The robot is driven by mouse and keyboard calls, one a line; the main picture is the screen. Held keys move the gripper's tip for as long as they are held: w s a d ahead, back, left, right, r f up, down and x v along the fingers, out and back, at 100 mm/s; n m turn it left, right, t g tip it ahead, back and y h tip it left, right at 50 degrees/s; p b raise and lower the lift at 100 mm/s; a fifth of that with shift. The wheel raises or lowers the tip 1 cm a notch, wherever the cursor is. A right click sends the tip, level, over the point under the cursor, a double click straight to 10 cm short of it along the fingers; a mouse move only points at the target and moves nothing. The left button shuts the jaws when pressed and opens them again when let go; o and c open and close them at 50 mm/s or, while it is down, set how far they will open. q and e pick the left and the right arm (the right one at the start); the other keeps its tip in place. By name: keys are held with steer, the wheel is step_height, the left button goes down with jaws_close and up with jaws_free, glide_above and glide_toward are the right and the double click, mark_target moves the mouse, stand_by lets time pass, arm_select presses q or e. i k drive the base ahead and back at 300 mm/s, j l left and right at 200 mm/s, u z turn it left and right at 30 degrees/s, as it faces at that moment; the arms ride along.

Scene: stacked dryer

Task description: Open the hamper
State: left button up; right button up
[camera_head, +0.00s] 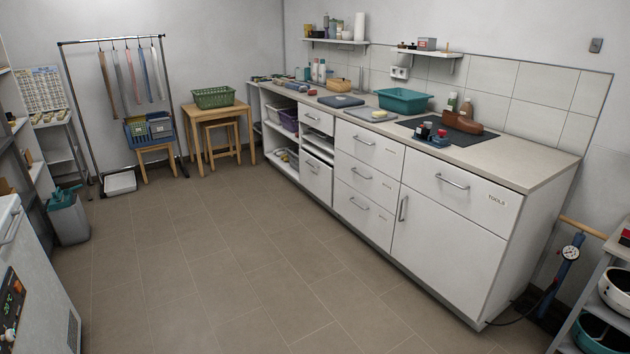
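No item is clearly marked as the hamper, and I cannot tell which one it is. A large white cabinet front (444,244) with a vertical handle near its left edge is closed, under the drawer labelled TOOLS (468,194). A grey bin (70,221) with teal at its top stands on the floor at the left. I cannot tell whether its top is open. Neither of my grippers shows in this view.
A long counter (540,165) runs along the right wall and holds a teal tub (403,101). A green basket (213,97) sits on a wooden table (187,111) at the back. A garment rack (92,121) stands back left. The tiled floor (215,260) is clear.

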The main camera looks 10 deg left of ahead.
mark_target(316, 175)
steer(key=i+j+u, duration=0.25)
steer(key=i, duration=0.3)
steer(key=i+u, duration=0.3)
steer(key=i, duration=0.25)
steer(key=i+j, duration=0.1)
steer(key=i, duration=1)
steer(key=i+j+z, duration=0.1)
steer(key=i, duration=1)
